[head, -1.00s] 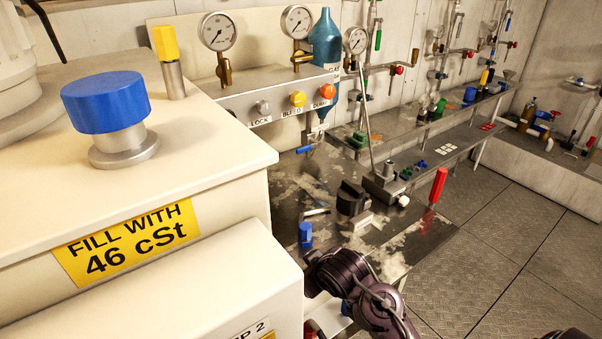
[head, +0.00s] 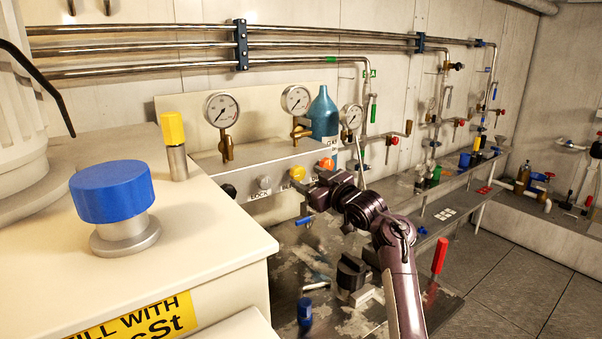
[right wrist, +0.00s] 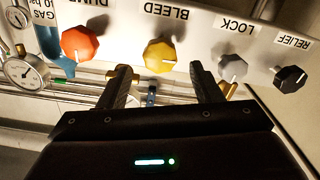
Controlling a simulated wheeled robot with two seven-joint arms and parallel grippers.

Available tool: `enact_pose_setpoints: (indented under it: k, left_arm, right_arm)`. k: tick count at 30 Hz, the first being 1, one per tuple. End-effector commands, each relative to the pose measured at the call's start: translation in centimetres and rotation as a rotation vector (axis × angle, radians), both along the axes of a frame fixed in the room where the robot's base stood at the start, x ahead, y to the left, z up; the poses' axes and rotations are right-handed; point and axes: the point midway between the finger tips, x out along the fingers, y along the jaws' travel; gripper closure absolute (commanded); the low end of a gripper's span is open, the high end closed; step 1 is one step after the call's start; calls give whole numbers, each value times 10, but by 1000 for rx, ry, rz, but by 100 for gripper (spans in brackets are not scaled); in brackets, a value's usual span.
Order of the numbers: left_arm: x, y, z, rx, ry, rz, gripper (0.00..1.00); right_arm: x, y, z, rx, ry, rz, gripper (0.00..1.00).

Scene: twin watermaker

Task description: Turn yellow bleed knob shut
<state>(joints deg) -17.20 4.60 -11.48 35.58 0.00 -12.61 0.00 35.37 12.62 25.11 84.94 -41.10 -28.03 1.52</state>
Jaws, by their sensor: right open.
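The yellow bleed knob (head: 298,173) is on the front of the grey manifold panel, between the grey lock knob (head: 264,182) and the orange dump knob (head: 327,164). My right arm reaches up to the panel, with its gripper (head: 309,188) near the yellow knob. In the right wrist view, which is upside down, the yellow knob (right wrist: 160,56) shows above and between the fingertips of my open right gripper (right wrist: 162,74). The fingers look short of the knob, with nothing between them. My left gripper is not in view.
The orange knob (right wrist: 80,44), grey knob (right wrist: 232,68) and black relief knob (right wrist: 290,77) flank the yellow one closely. Gauges (head: 222,109) stand above the panel. A cream tank with a blue cap (head: 112,190) fills the left foreground. The floor at right is clear.

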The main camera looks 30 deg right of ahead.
Motion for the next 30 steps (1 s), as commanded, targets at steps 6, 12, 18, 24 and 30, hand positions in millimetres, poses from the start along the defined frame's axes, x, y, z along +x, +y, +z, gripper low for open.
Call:
enact_pose_setpoints:
  k: [6,12,18,24,30]
  left_arm:
    - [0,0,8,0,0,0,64]
    - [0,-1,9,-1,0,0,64]
    - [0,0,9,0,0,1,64]
    - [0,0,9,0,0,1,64]
    - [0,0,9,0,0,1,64]
  right_arm:
    - [30,5,1,2,1,1,41]
    - [39,6,0,0,2,-1,41]
    - [40,6,-1,-1,3,-1,41]
    - [40,6,-1,-1,3,-1,62]
    - [40,6,-1,-1,3,-1,86]
